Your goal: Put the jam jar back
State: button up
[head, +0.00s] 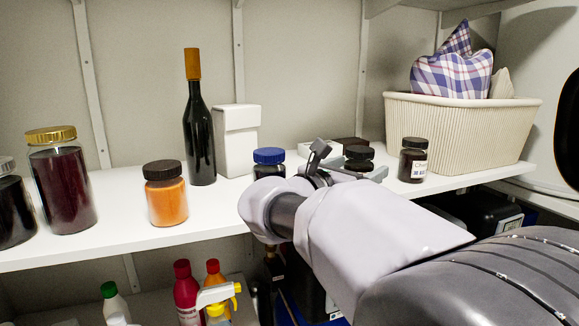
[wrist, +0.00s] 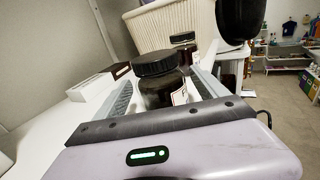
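A small dark jam jar with a black lid (wrist: 158,72) stands between the two fingers of my gripper (wrist: 160,92) in the wrist view. A pale label shows on its right side. The fingers lie on either side of it, and small gaps seem to show between jar and fingers. In the head view its black lid (head: 359,153) shows beyond my wrist, with my gripper (head: 345,168) around it. A similar labelled dark jar (head: 413,161) stands to its right on the shelf. The lower part of the nearer jar is partly hidden.
The white shelf (head: 110,225) also bears a blue-lidded jar (head: 268,157), an orange jar (head: 166,200), a gold-lidded dark red jar (head: 64,190), a bottle (head: 199,140), a white canister (head: 237,140) and a ribbed basket (head: 450,135).

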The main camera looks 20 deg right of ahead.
jog(key=shift+r, duration=0.15)
jog(key=b+v, duration=0.2)
jog(key=v, duration=1)
